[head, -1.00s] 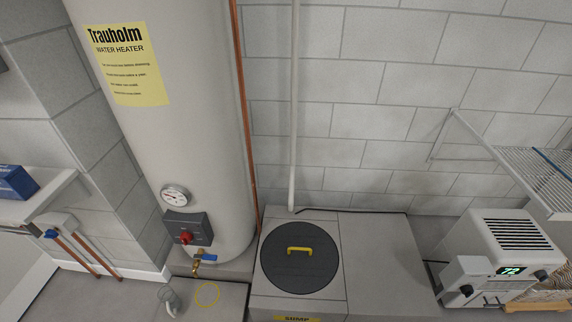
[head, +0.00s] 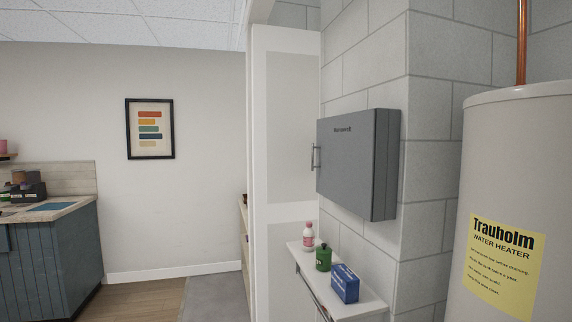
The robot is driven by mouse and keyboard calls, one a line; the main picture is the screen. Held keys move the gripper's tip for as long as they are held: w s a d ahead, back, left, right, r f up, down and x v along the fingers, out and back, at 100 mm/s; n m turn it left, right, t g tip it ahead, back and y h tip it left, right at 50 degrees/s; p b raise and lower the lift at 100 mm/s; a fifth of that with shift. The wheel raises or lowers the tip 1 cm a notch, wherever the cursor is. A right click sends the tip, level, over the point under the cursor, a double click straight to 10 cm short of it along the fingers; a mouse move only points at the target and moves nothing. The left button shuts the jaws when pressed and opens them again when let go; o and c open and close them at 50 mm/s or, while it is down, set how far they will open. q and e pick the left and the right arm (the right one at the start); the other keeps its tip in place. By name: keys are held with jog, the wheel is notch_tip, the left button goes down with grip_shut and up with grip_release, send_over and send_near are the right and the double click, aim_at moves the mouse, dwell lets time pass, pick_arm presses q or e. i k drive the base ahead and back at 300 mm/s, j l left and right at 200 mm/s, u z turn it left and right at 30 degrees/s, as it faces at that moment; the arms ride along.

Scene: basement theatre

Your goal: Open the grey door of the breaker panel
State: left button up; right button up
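The grey breaker panel (head: 358,163) is mounted on the pale block wall, left of the water heater and above a small white shelf. Its grey door (head: 345,158) looks shut, with a dark bar handle (head: 314,157) at its left edge. I see the panel at an angle. Neither of my grippers shows in the head view.
The white shelf (head: 318,264) below the panel holds a pink-and-white bottle (head: 308,237), a green can (head: 323,257) and a blue box (head: 345,283). The water heater (head: 505,190) stands at the right. A white door (head: 284,130) stands left of the panel. Floor beyond it looks clear.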

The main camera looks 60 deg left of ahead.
aim_at(345, 147)
jog(key=u, duration=1.6)
jog(key=z, duration=0.4)
